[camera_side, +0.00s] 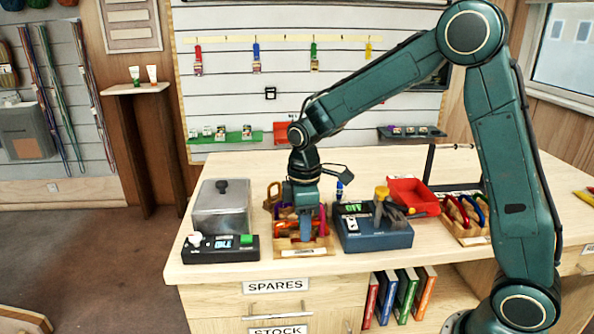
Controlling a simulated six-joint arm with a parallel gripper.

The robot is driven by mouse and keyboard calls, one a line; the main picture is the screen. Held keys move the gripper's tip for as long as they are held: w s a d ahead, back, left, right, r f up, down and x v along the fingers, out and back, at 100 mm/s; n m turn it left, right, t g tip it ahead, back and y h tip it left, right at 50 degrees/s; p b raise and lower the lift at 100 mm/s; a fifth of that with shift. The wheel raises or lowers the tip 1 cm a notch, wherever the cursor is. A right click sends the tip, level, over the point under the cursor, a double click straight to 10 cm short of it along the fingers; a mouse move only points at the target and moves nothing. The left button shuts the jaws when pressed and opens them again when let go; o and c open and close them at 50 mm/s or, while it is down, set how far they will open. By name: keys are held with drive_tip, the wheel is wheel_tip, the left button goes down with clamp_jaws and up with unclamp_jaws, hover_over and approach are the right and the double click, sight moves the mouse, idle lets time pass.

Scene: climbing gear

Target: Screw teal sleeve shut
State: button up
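My gripper (306,238) points down into a small wooden tray (296,253) near the front edge of the bench. Orange, red and purple pieces (284,227) lie in the tray around the fingers. The fingers overlap in this view, so I cannot tell whether they are open, shut or holding something. I cannot make out a teal sleeve; the gripper and arm may hide it. A wooden rack (470,238) at the right holds several coloured carabiners (464,212).
A dark blue device (375,240) with a display and yellow-topped post stands right of the tray. A red bin (413,193) lies behind it. A lidded metal box (221,206) and black control box (205,254) stand left. The bench's back left is clear.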

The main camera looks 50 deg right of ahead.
drive_tip(key=shift+r, duration=0.55)
idle(0.4)
drive_tip(key=shift+w+d, duration=0.5)
drive_tip(key=shift+f, duration=0.15)
drive_tip(key=shift+f, duration=1.3)
drive_tip(key=shift+s+a, duration=0.45)
drive_tip(key=shift+s, duration=0.1)
drive_tip(key=shift+r, duration=1.45)
idle(0.3)
idle(0.4)
drive_tip(key=shift+w+d, duration=0.5)
